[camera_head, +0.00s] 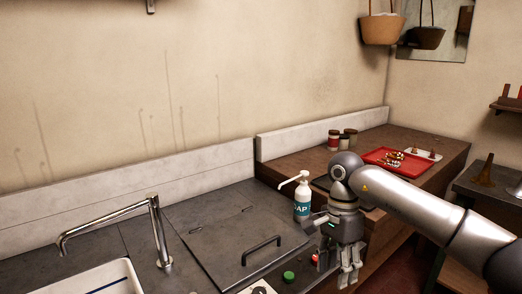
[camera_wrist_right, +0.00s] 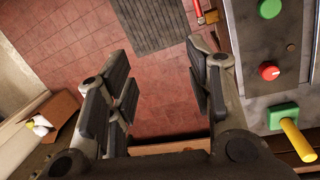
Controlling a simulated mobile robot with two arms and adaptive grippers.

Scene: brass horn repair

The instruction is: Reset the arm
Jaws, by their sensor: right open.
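My right arm comes in from the right in the head view. Its gripper (camera_head: 348,276) points down beside the front edge of the dark counter, near the green and red buttons. In the right wrist view the gripper (camera_wrist_right: 160,85) has its fingers spread apart with nothing between them, above the red tiled floor. My left gripper is not in either view.
A soap bottle (camera_head: 302,198) stands on the counter just behind the right gripper. A green button (camera_head: 289,277), a red button (camera_wrist_right: 270,72) and a yellow-handled lever (camera_wrist_right: 297,140) are close by. A red tray (camera_head: 396,160) lies on the wooden bench. A faucet (camera_head: 157,232) stands left.

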